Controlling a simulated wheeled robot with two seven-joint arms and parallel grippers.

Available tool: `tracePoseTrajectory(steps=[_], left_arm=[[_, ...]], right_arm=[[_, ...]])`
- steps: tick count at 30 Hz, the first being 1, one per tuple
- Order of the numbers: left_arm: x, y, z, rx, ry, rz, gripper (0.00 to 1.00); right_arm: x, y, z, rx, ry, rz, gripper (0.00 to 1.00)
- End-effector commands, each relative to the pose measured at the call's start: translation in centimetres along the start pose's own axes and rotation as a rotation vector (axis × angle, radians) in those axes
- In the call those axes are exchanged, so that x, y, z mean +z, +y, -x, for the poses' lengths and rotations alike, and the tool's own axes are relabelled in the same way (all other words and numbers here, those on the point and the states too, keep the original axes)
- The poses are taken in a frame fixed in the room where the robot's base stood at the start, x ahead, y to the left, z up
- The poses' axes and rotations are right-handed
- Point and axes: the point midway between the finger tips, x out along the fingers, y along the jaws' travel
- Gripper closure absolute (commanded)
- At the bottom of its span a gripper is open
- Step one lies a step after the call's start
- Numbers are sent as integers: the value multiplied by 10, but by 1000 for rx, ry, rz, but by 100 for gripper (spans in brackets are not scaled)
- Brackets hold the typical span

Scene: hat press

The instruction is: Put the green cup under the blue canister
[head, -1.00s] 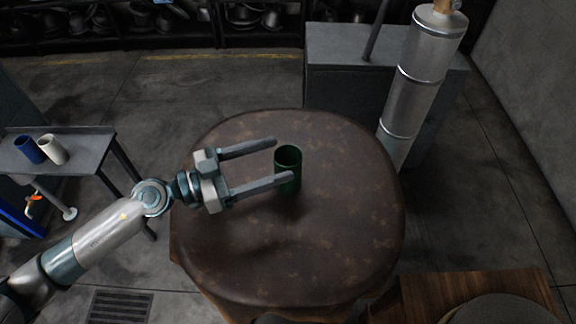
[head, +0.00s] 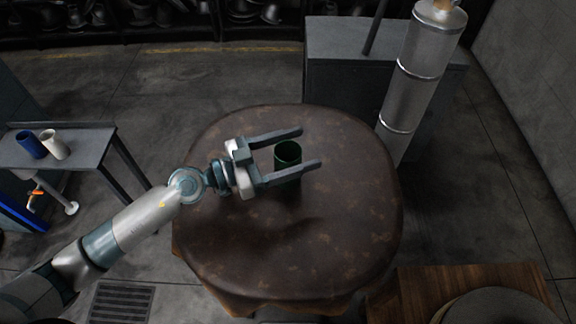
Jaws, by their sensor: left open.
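The green cup (head: 288,153) stands upright on the round brown table (head: 330,230), a little above its middle in the head view. My left gripper (head: 311,148) is open, with one finger on each side of the cup. The near finger hides the cup's lower part. I cannot tell whether either finger touches it. A blue cup-like cylinder (head: 30,144) stands on the grey side table at the left; it may be the blue canister. My right gripper is not in view.
A white cup (head: 54,145) stands beside the blue cylinder on the grey side table (head: 88,150). A tall silver cylinder (head: 408,85) rises behind the round table at the right. A wooden surface (head: 410,290) is at the lower right. The front of the round table is clear.

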Motion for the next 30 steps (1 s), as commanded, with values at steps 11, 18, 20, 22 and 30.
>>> tracePoseTrajectory(steps=[11, 18, 20, 22, 30], left_arm=[[0, 0, -18, 0, 0, 0, 33], [0, 0, -18, 0, 0, 0, 33], [0, 0, -18, 0, 0, 0, 33], [0, 0, -18, 0, 0, 0, 48], [-1, 0, -18, 0, 1, 0, 98]], right_arm=[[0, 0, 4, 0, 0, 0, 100], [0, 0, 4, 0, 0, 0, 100], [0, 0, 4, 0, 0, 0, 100], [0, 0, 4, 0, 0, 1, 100], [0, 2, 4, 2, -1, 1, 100]])
